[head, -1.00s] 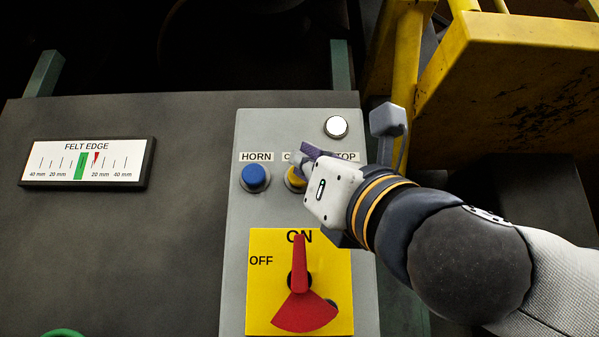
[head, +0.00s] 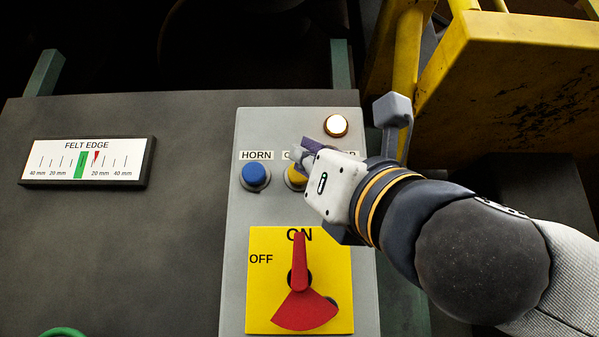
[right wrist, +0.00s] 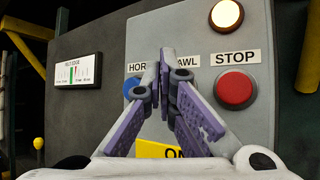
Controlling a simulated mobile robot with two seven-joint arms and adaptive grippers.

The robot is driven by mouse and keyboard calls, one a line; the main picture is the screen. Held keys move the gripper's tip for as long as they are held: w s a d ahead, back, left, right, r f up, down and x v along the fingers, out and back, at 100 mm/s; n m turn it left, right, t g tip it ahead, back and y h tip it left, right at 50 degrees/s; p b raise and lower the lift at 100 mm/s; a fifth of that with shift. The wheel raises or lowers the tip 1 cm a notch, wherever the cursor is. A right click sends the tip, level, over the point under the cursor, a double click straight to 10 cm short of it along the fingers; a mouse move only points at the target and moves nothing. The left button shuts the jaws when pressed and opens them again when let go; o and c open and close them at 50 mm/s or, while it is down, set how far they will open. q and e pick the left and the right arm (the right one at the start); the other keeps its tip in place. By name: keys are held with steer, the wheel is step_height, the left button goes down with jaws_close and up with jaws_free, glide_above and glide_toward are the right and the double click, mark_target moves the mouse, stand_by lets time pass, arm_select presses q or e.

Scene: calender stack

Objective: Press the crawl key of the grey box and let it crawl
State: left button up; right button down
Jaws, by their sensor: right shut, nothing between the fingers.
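The grey box (head: 240,215) carries a blue HORN key (head: 254,176), a yellow crawl key (head: 292,180) and a red STOP key (right wrist: 236,89). In the head view my right gripper (head: 299,154) is shut and empty, in front of the crawl key and hiding most of it and its label. In the right wrist view the fingertips hide the crawl key, so I cannot tell whether they touch it. The round lamp (head: 336,125) at the top of the box glows warm white; it also glows in the right wrist view (right wrist: 227,14). My left gripper is not in view.
A red-handled switch (head: 300,275) on a yellow plate points to ON. The FELT EDGE gauge (head: 87,162) shows its red needle just right of the green band. A yellow frame (head: 520,70) stands behind my right arm. A green rim shows at bottom left.

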steer(key=shift+s, duration=0.2)
steer(key=s, duration=0.5)
stand_by(0.3)
steer(key=shift+w, duration=0.1)
stand_by(0.4)
